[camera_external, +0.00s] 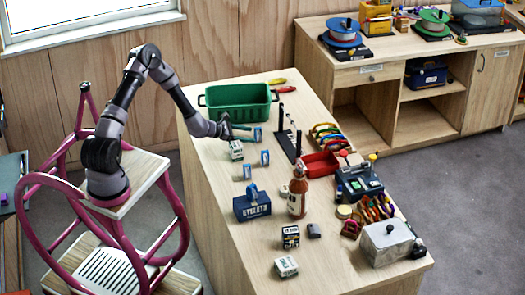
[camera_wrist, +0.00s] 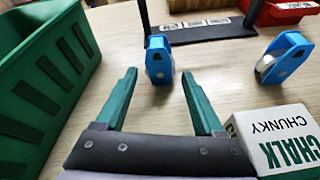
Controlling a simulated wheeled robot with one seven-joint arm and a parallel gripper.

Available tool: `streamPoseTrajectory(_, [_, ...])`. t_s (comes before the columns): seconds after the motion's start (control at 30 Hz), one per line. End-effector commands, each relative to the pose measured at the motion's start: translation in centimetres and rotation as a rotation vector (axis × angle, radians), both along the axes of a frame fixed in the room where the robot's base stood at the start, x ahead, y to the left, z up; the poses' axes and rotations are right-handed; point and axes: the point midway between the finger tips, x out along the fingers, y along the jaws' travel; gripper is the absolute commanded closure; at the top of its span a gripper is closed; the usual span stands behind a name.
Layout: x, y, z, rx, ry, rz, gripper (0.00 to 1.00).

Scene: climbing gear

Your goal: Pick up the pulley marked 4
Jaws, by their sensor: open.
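Several small blue pulleys stand on the wooden bench; any numbers on them are too small to read, so I cannot tell which is marked 4. One pulley (camera_external: 257,135) is just off my gripper's tips; in the wrist view, a blue pulley (camera_wrist: 159,58) stands straight ahead, centred between the fingers. Another pulley (camera_wrist: 284,58) is to the right in the wrist view. Two more pulleys (camera_external: 265,158) (camera_external: 247,173) stand nearer the front in the external view. My gripper (camera_external: 246,132) is open and empty, its green fingers (camera_wrist: 159,82) spread low over the bench.
A green bin (camera_external: 238,112) is close on the left in the wrist view (camera_wrist: 45,70). A chalk box (camera_wrist: 285,140) sits by the right finger. A black stand (camera_external: 288,143) and a red bin (camera_external: 320,164) lie beyond. A brown bottle (camera_external: 297,196) stands nearer the front.

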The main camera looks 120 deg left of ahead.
Motion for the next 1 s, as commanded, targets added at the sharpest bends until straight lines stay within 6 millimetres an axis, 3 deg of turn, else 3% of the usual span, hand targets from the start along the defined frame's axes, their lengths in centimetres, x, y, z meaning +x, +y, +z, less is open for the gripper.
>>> streamPoseTrajectory(0.2, [2.3, 1.9, -1.1, 0.0, 0.001, -0.003, 0.3])
streamPoseTrajectory(0.5, [2.5, 2.3, -1.3, 0.0, 0.0, 0.0, 0.3])
streamPoseTrajectory(0.57, [2.5, 2.3, -1.3, 0.001, 0.001, 0.0, 0.49])
streamPoseTrajectory(0.7, [2.5, 2.3, -1.3, 0.001, 0.001, 0.0, 1.0])
streamPoseTrajectory(1.0, [2.5, 2.3, -0.7, 0.001, 0.0, -0.001, 1.0])
